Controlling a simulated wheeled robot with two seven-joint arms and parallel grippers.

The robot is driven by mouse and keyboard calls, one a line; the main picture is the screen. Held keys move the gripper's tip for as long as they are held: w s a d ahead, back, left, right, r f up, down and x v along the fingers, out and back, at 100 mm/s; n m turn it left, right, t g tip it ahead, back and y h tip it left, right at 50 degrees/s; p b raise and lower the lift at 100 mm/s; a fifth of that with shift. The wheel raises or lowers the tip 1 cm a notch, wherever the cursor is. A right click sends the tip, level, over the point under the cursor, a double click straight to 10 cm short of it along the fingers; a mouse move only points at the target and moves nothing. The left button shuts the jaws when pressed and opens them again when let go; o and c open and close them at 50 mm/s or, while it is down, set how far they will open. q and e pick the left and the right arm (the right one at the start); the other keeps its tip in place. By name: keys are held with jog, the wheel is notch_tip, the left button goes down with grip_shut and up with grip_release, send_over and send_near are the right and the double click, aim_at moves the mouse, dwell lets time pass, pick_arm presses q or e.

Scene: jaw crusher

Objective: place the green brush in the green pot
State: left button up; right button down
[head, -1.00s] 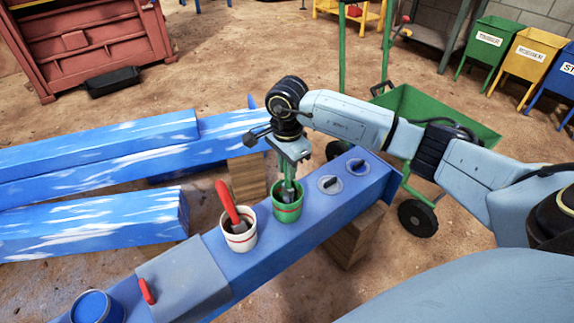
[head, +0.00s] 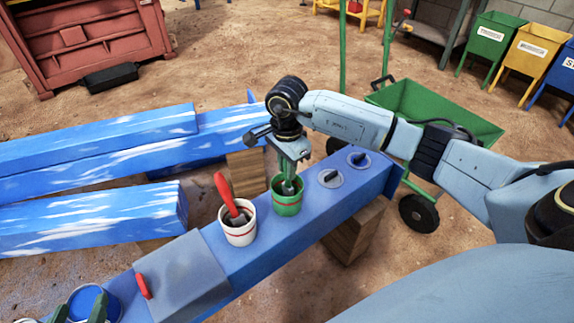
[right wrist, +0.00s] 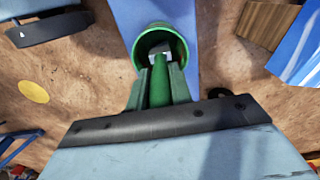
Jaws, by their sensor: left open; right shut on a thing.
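The green pot (head: 287,205) stands upright on the blue beam, with a red stripe around it. My right gripper (head: 288,178) is just above its mouth, shut on the green brush. In the right wrist view the green handle (right wrist: 160,85) is between the fingers and the brush's lower end reaches into the mouth of the green pot (right wrist: 141,50). Whether the brush touches the pot's bottom is hidden. My left gripper (head: 80,306) is open at the bottom left, over the blue pot (head: 97,299).
A white pot (head: 240,236) holding a red-handled brush (head: 227,192) stands left of the green pot. Two round lids (head: 331,177) lie on the beam (head: 268,262) to the right. A grey sheet (head: 185,272) covers part of the beam, with a red handle (head: 143,286) on its left edge.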

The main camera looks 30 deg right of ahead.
jog(key=c, duration=1.2)
grip_release()
jog(key=shift+o, duration=0.2)
